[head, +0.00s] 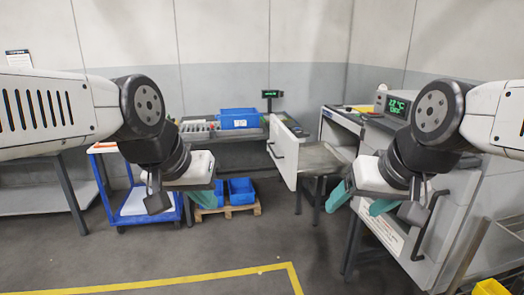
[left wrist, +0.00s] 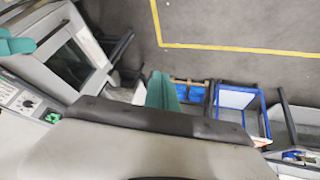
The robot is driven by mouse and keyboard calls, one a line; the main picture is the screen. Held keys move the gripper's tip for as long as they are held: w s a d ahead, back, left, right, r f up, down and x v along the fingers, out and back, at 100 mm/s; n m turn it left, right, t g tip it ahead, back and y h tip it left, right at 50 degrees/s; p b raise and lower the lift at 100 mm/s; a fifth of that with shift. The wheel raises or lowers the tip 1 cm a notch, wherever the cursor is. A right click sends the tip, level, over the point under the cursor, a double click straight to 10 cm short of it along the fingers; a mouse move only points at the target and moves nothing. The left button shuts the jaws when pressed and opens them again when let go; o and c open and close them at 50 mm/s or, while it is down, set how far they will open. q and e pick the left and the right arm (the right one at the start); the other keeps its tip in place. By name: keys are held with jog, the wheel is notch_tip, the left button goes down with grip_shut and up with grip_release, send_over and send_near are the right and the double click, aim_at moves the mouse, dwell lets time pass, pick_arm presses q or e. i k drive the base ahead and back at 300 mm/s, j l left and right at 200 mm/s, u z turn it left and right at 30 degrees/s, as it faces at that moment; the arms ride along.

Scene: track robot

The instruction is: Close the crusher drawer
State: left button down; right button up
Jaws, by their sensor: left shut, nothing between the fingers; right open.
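The crusher drawer (head: 284,153) stands pulled out to the left from the grey machine, its white front panel standing upright. A handle shows on the panel's left face, and the drawer's grey tray reaches back to the machine. My left gripper is in front and to the left of the drawer, apart from it; its teal fingers (left wrist: 161,92) show shut and empty in the left wrist view. My right gripper (head: 358,203) is open and empty, in front of the machine and to the right of the drawer panel, its teal fingers spread.
Behind stands a bench with a blue bin (head: 239,118). A blue trolley (head: 140,203) and a pallet (head: 228,211) with blue bins stand below. The floor ahead is clear, with yellow lines.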

aim_at(294, 159)
jog(key=i+j, duration=0.1)
jog(key=i, duration=0.5)
jog(key=i+j+z, duration=0.1)
jog(key=i, duration=0.5)
